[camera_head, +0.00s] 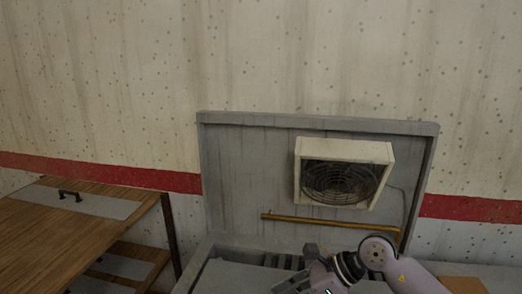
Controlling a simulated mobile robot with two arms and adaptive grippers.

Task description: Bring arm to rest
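My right arm comes in from the lower right, its light grey links bent over the grey metal workbench (235,280). The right gripper (296,276) is at the bottom edge, in front of the bench's back panel. It is partly cut off by the frame, and I cannot tell whether its fingers are open or shut. Nothing is clearly seen in it. My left gripper is not in view.
A brass-coloured rail (325,223) runs across the back panel (245,175), below a white boxed fan (344,174). A wooden cabinet (75,235) with a black handle stands left. A brown box (463,285) is at lower right.

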